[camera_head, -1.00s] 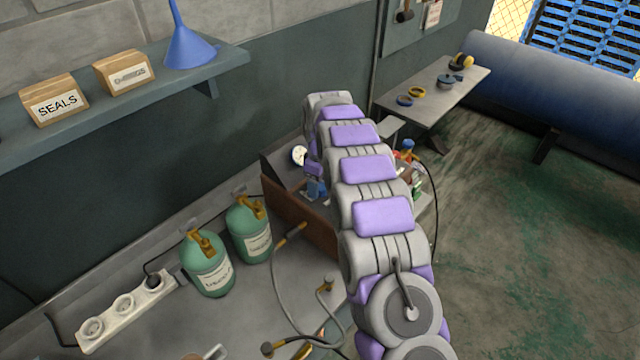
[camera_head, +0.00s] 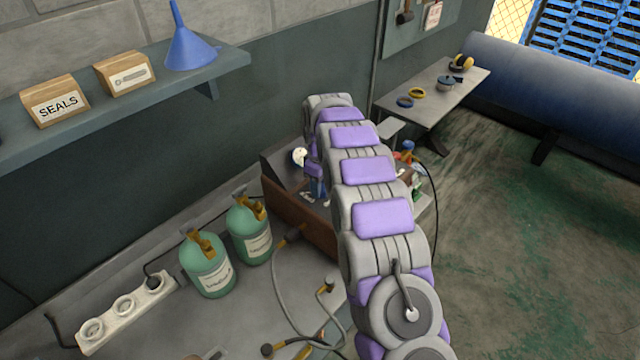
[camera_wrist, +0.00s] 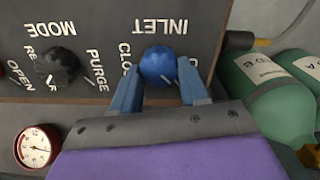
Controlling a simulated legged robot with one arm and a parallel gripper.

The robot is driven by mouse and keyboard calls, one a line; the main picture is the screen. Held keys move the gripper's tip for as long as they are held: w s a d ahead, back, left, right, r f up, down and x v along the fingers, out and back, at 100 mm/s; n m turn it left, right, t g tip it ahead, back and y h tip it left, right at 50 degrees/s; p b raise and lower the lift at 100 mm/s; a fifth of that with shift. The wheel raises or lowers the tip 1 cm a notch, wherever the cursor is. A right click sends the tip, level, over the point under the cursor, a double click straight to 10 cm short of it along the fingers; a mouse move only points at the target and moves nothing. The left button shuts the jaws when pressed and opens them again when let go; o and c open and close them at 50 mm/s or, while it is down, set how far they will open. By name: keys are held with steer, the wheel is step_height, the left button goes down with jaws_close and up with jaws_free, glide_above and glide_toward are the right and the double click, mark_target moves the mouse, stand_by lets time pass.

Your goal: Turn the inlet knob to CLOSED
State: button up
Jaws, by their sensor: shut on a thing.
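The blue inlet knob (camera_wrist: 159,65) is on a dark panel (camera_wrist: 215,22) in the wrist view, under the upside-down word INLET. Part of the word CLOSED shows to its left; the label to its right is mostly covered by a finger. My gripper (camera_wrist: 160,82) has its two blue fingers on either side of the knob and is shut on it. A short pale mark shows on the knob's lower right; I cannot tell its exact setting. In the head view my arm covers most of the panel, and the knob cannot be made out.
A black mode knob (camera_wrist: 57,67) and a red-rimmed gauge (camera_wrist: 36,147) are left of my gripper in the wrist view. Green cylinders (camera_head: 207,265) stand beside the brown-sided box (camera_head: 305,226). A hose (camera_head: 278,283) and power strip (camera_head: 126,312) lie on the bench.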

steer(key=m+p, duration=0.3)
steer(key=shift+d+r+m, duration=0.1)
steer(key=shift+r+m, duration=0.05)
steer(key=shift+m, duration=0.15)
steer(key=m+p, duration=0.2)
steer(key=m, duration=0.3)
steer(key=shift+w+p, duration=0.1)
steer(key=shift+p, duration=0.3)
steer(key=m+p, duration=0.1)
steer(key=m, duration=0.4)
steer(key=shift+d+m+p, duration=0.1)
steer(key=shift+m+p, duration=0.65)
steer(key=shift+m, duration=1.35)
steer(key=o, duration=1.1)
steer(key=shift+c, duration=0.2)
